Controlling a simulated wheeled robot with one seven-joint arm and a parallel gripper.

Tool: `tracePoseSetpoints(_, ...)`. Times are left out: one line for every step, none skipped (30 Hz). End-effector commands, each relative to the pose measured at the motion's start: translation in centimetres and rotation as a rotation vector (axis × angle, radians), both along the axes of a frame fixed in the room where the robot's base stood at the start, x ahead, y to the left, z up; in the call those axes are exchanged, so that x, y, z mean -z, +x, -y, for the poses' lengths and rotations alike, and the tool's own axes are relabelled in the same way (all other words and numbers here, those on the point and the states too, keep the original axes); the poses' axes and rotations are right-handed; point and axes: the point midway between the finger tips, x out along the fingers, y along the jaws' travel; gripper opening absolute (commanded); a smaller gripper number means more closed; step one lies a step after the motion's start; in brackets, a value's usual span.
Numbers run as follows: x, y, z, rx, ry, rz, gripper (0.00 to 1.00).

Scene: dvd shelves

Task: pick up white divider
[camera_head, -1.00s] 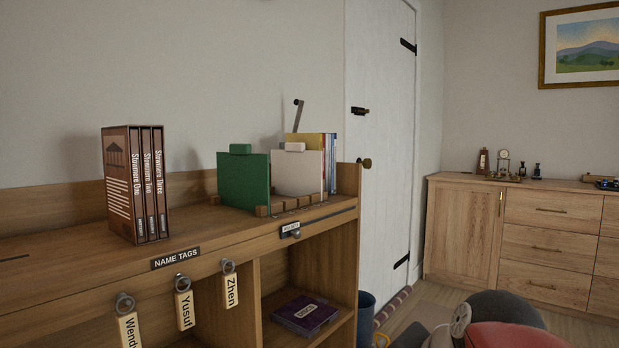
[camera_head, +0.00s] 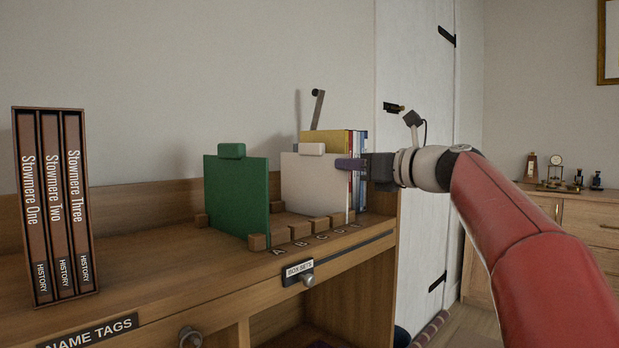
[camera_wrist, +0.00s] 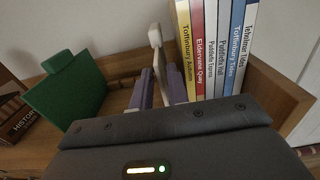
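The white divider (camera_head: 312,184) stands upright in the slotted wooden rack on the shelf top, with a small tab on its upper edge. In the wrist view the white divider (camera_wrist: 156,38) is seen nearly edge-on. My gripper (camera_head: 350,165) has purple fingers and is at the divider's right edge, at upper-middle height. In the wrist view my gripper (camera_wrist: 153,78) points at the divider, its fingers apart on either side of the near edge. The gripper looks open; contact with the divider is not clear. The far finger is hidden in the head view.
A green divider (camera_head: 237,195) stands left of the white one. Several books (camera_wrist: 216,50) stand close on the right of my gripper. A brown three-book box set (camera_head: 55,205) is at the left. Shelf top between box set and rack is clear.

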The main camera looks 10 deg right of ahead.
Motion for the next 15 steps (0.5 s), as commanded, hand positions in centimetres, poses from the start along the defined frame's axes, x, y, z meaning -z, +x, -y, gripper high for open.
tracePoseSetpoints(-0.1,0.5,-0.4,-0.003,0.001,-0.001,0.16)
tracePoseSetpoints(-0.1,0.6,-0.5,-0.002,0.0,0.0,0.16)
tracePoseSetpoints(-0.1,0.8,-0.6,-0.001,0.0,0.0,0.16)
tracePoseSetpoints(0.0,0.9,-0.7,0.0,0.0,0.0,0.16)
tracePoseSetpoints(0.0,1.1,-0.8,0.0,0.0,0.0,0.16)
tracePoseSetpoints(0.0,1.4,-1.0,-0.001,-0.001,-0.001,0.16)
tracePoseSetpoints(0.0,1.6,-1.3,-0.003,-0.001,-0.001,0.16)
tracePoseSetpoints(0.0,2.0,-1.6,-0.003,0.001,-0.001,0.16)
tracePoseSetpoints(0.0,2.5,-1.9,-0.003,0.0,0.0,0.16)
tracePoseSetpoints(0.1,2.9,-2.2,-0.003,0.001,-0.001,0.16)
tracePoseSetpoints(0.1,3.3,-2.5,-0.004,0.001,-0.001,0.16)
tracePoseSetpoints(0.1,3.8,-2.9,-0.003,0.0,-0.001,0.16)
tracePoseSetpoints(0.1,4.1,-3.1,-0.003,0.0,-0.001,0.16)
tracePoseSetpoints(0.1,4.4,-3.3,-0.003,-0.001,-0.001,0.16)
tracePoseSetpoints(0.1,4.7,-3.5,-0.002,-0.001,0.0,0.16)
